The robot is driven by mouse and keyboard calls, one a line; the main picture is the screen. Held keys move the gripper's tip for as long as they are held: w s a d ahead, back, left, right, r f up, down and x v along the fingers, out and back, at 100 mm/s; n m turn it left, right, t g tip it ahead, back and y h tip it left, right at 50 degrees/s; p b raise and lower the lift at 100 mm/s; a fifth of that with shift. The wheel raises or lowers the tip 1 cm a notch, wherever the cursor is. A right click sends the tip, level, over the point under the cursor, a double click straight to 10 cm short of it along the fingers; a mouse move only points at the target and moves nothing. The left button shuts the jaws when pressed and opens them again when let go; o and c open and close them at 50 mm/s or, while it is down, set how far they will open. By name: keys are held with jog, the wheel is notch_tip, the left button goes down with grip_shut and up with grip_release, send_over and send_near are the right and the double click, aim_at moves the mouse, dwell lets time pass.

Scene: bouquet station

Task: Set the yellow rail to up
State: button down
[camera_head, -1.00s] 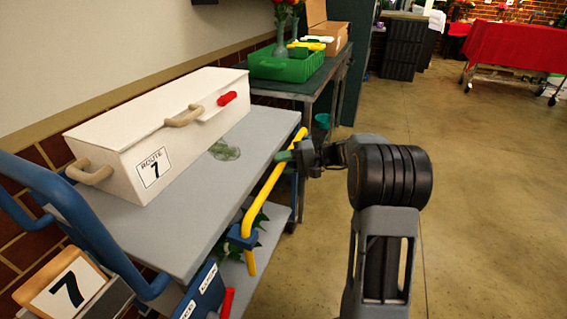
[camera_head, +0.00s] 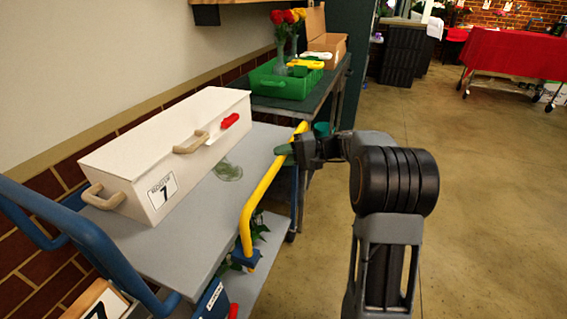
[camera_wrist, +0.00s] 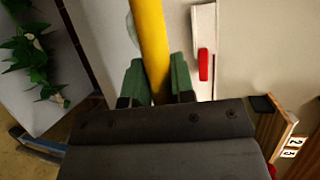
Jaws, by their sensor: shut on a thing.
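The yellow rail (camera_head: 262,187) runs along the right side of the grey cart (camera_head: 180,240). Its near leg stands well above a blue bracket (camera_head: 246,259), with only a short yellow end below it. The rail's bar is at or above the level of the cart top. My gripper (camera_head: 285,150) is at the far part of the rail, its green fingers closed around it. In the wrist view, the rail (camera_wrist: 152,45) passes between the two green fingers of my gripper (camera_wrist: 156,82). The far bracket is hidden.
A white box (camera_head: 165,150) with a red handle (camera_head: 230,120) and a clear glass item (camera_head: 228,170) are on the cart top. A green crate (camera_head: 285,82) stands on a table behind. Open floor (camera_head: 485,200) lies to the right.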

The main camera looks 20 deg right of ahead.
jog(key=shift+r+p, duration=0.55)
jog(key=shift+r, duration=1.25)
jog(key=c, duration=1)
grip_release()
jog(key=shift+f, duration=0.1)
jog(key=p+v, duration=0.2)
jog(key=v, duration=1.2)
